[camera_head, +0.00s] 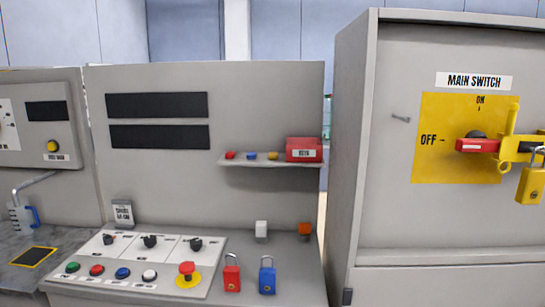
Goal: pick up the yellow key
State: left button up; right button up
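A small yellow piece (272,156), which looks like the yellow key, lies on a narrow shelf (240,162) on the grey cabinet's front. It is the rightmost of three small pieces there, beside a red one (230,155) and a blue one (251,156). A red box (304,149) with a white label stands just to its right on the shelf. The yellow piece is too small to show its exact shape. Neither of my grippers is in view.
Below the shelf are a red padlock (232,274), a blue padlock (267,276), a white block (261,229) and an orange block (305,229). A button panel (140,262) lies left. A main switch cabinet (390,200) with a yellow padlock (530,186) stands right.

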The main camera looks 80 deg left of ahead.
aim_at(272, 155)
jog(key=u, duration=0.45)
jog(key=l+u, duration=0.1)
jog(key=u, duration=0.8)
jog(key=k+u, duration=0.1)
jog(key=u, duration=1.3)
jog(key=k+l, duration=0.1)
jog(key=l+z, duration=0.05)
